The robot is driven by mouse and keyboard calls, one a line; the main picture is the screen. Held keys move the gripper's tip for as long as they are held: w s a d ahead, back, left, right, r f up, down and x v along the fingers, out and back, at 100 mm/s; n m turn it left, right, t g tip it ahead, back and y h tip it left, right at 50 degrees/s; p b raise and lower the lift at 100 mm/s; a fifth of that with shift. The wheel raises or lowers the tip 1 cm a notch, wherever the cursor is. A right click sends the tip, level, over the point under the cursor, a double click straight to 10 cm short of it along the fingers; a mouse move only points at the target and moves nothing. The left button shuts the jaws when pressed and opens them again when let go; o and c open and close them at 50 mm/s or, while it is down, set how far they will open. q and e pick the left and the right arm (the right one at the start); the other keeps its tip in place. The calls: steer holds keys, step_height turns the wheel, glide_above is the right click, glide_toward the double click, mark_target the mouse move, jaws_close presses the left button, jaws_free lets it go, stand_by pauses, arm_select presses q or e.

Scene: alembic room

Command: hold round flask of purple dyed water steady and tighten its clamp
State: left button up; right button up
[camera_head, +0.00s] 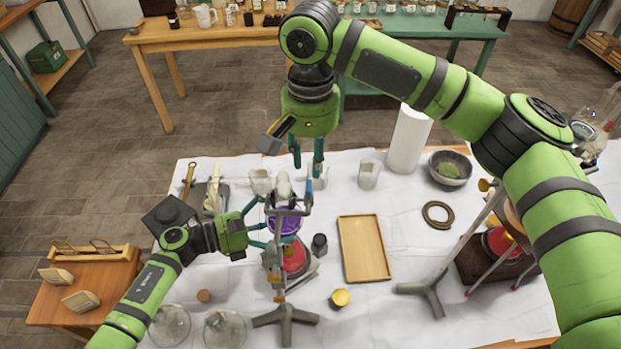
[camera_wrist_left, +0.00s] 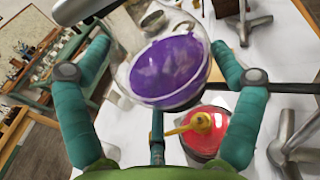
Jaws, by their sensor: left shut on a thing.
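The round flask (camera_head: 284,222) of purple water stands upright on the stand over a red burner (camera_head: 293,256). My left gripper (camera_head: 268,228) is shut on the flask from the left. In the left wrist view, the flask (camera_wrist_left: 170,70) shows between the left gripper's fingers (camera_wrist_left: 163,75), with the red burner (camera_wrist_left: 212,132) below. The clamp (camera_head: 308,198) with a blue-tipped part is by the flask's neck, partly hidden. My right gripper (camera_head: 307,166) points down just above the clamp, its fingers apart. I cannot tell whether a fingertip touches the clamp.
A wooden tray (camera_head: 364,250), a dark ring (camera_head: 438,214), a bowl (camera_head: 450,170) and a white roll (camera_head: 408,140) are to the right. Glass beakers (camera_head: 369,175) stand behind. A second stand (camera_head: 430,292) is at the right. A yellow knob-like thing (camera_head: 340,298) lies in front.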

mark_target(311, 184)
step_height(311, 184, down, 6)
steer(key=shift+f, duration=0.2)
steer(key=shift+c, duration=0.4)
jaws_close()
